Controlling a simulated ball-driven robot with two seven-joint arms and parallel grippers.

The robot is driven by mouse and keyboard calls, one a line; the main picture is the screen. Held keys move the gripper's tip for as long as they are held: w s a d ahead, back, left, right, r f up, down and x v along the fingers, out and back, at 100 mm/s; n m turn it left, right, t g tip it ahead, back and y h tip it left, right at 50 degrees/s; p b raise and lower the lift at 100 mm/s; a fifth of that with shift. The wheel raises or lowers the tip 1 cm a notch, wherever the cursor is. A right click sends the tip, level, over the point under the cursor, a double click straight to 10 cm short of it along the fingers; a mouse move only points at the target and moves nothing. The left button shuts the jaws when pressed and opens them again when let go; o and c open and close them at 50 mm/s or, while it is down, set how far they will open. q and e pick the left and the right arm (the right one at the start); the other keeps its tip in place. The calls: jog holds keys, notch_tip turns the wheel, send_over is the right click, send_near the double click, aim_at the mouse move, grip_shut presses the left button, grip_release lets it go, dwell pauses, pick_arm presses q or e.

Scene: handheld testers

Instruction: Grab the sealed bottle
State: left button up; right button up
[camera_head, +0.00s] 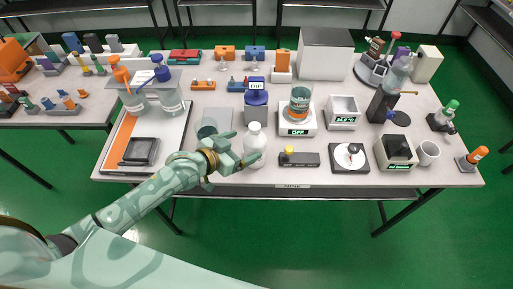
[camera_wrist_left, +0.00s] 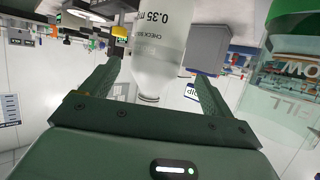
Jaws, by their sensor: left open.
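A white bottle (camera_head: 254,142) with a white cap stands upright at the front middle of the table. In the left wrist view the bottle (camera_wrist_left: 160,45) shows a printed label with "0.35 m", and its narrow end points toward my palm. My left gripper (camera_head: 245,147) reaches in from the left at the front edge. Its jaws are open, with one finger on each side of the bottle in the wrist view (camera_wrist_left: 158,74). I cannot tell whether either finger touches it. My right gripper does not show.
Pump bottles (camera_head: 168,95) stand at the left.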

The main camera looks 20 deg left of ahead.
aim_at(259, 139)
pick_arm(q)
jog(key=shift+w+d+f, duration=0.3)
jog(key=shift+w+f, duration=0.05)
jog(key=shift+w, duration=0.2)
jog(key=shift+w+d, duration=0.15)
jog(key=shift+w, duration=0.05)
jog(key=shift+w+d+f, duration=0.15)
jog(key=shift+w+d, duration=0.05)
jog(key=shift+w, duration=0.05)
jog(key=b+x, duration=0.2)
jog(key=x, duration=0.2)
jog(key=shift+s+d, duration=0.1)
jog(key=shift+d, duration=0.1)
jog(key=shift+w+d, duration=0.1)
jog(key=shift+w, duration=0.2)
jog(key=shift+c, duration=0.9)
jog(key=c, duration=1.2)
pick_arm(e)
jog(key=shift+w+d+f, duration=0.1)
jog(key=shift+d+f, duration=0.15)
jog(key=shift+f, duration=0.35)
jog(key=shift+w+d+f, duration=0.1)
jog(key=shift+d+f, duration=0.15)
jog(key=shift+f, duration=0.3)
